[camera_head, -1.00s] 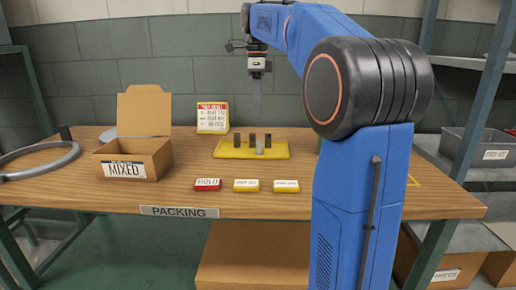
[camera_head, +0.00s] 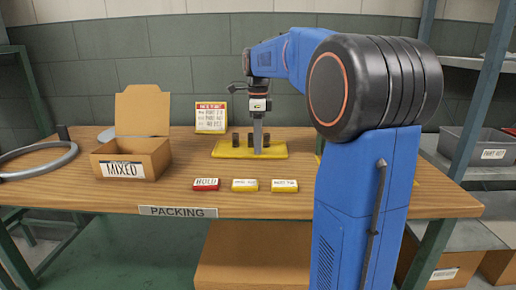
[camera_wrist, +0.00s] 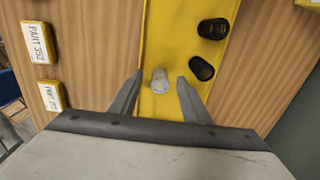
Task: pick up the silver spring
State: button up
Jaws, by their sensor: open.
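The silver spring (camera_wrist: 159,82) stands on the yellow tray (camera_wrist: 157,20) in the wrist view. My gripper (camera_wrist: 160,76) is open, with one finger on each side of the spring and a visible gap on both sides. Two dark springs (camera_wrist: 213,28) (camera_wrist: 202,68) stand on the same tray, to the right of the fingers. In the head view my gripper (camera_head: 258,150) points straight down over the tray (camera_head: 226,152) and hides the silver spring. Dark springs (camera_head: 236,140) (camera_head: 267,139) show on either side of it.
An open MIXED box (camera_head: 158,158) stands on the left of the wooden table (camera_head: 330,205). A sign (camera_head: 211,117) stands behind the tray. One red label block (camera_head: 206,184) and two yellow ones (camera_head: 245,185) (camera_head: 284,185) lie in front. A grey ring (camera_head: 35,172) lies far left.

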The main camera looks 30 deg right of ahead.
jog(key=shift+f, duration=0.4)
grip_shut()
jog(key=shift+r, duration=0.1)
